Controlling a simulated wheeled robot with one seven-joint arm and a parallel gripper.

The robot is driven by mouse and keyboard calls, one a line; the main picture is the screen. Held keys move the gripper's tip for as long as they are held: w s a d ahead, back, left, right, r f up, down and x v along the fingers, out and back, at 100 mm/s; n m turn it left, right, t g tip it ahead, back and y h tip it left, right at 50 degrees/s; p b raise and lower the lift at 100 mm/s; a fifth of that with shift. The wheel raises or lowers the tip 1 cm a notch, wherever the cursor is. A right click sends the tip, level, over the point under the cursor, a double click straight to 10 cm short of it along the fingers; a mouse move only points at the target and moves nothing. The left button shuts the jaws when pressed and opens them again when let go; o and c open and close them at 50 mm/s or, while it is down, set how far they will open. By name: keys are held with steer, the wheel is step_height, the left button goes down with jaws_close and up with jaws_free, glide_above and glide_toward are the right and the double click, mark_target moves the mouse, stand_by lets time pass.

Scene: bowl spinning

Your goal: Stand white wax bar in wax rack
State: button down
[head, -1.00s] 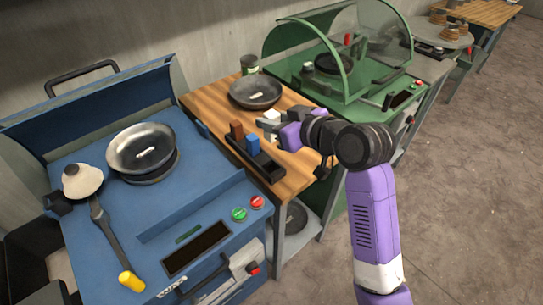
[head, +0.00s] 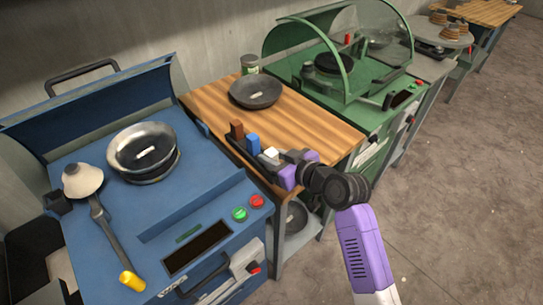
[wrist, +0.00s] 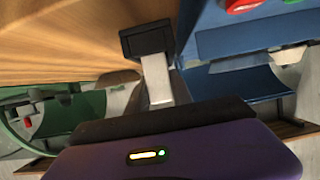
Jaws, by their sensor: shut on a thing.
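The white wax bar (head: 271,153) is held in my gripper (head: 276,160) in the head view. My gripper is shut on it, at the front end of the black wax rack (head: 236,147). A brown bar (head: 237,130) and a blue bar (head: 253,143) stand upright in the rack. The bar's lower end is hidden, so I cannot tell whether it is inside a slot or above it. In the wrist view a pale strip ends in a dark block; I cannot tell whether this is a finger or the bar.
The rack lies along the left edge of the wooden table (head: 315,128). The blue machine (head: 95,225) adjoins on the left, the green machine (head: 390,118) on the right. The table's right side is clear.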

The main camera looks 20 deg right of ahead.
steer(key=shift+f, duration=0.2)
steer(key=c, duration=1.1)
jaws_free()
steer(key=shift+s+d+r, duration=0.1)
steer(key=shift+s+r, duration=0.1)
steer(key=shift+r, duration=0.05)
steer(key=v, duration=1.1)
steer(key=shift+s+d+r+b, duration=0.1)
steer(key=shift+s+r+b, duration=0.15)
steer(key=shift+b, duration=0.15)
